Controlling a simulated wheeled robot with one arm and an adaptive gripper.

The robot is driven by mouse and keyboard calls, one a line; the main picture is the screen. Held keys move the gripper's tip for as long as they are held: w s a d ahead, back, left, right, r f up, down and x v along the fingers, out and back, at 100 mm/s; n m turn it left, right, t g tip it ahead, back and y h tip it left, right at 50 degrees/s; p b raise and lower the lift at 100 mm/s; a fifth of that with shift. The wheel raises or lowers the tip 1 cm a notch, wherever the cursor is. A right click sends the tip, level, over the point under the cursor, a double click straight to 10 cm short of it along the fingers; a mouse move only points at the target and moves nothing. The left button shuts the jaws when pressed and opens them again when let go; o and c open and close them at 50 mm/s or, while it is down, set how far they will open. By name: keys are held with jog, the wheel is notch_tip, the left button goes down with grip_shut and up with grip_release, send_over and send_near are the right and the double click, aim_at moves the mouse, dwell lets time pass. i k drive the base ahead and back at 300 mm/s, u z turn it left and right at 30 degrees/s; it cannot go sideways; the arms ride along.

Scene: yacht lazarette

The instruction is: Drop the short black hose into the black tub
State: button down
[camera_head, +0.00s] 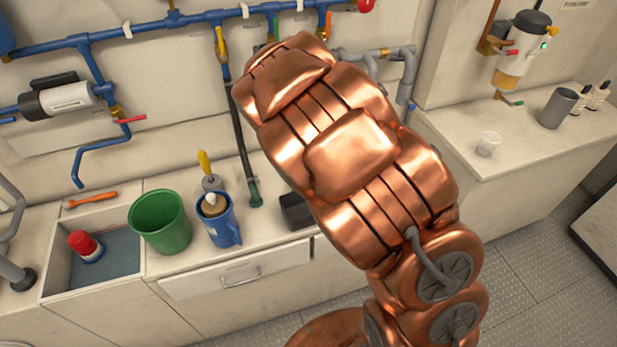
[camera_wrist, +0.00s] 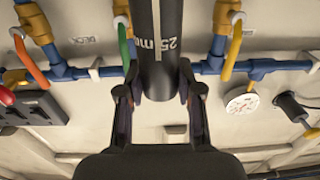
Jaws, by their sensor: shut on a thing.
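In the wrist view, my gripper (camera_wrist: 158,94) is shut on a short black hose (camera_wrist: 160,60) with pale "25 mm" lettering. The hose's near end shows between the fingers, and its far end runs out of the top of the picture. In the head view, my copper-coloured arm hides the gripper and the hose. A small black box-shaped container (camera_head: 295,212), which looks like the black tub, stands on the counter. My arm covers its right part, and its inside is hard to make out.
A green bucket (camera_head: 160,222), a blue mug (camera_head: 218,222) and a sink (camera_head: 62,275) holding a red-capped container (camera_head: 84,245) are left of the tub. Blue pipes (camera_head: 150,30) with valves run along the wall. The right counter (camera_head: 530,140) holds cups and bottles.

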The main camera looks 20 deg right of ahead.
aim_at(311, 211)
jog(key=z, duration=0.05)
jog(key=k, duration=0.35)
jog(key=z, duration=1.95)
jog(key=k, duration=1.45)
jog(key=u, duration=2.05)
jog(key=i, duration=1)
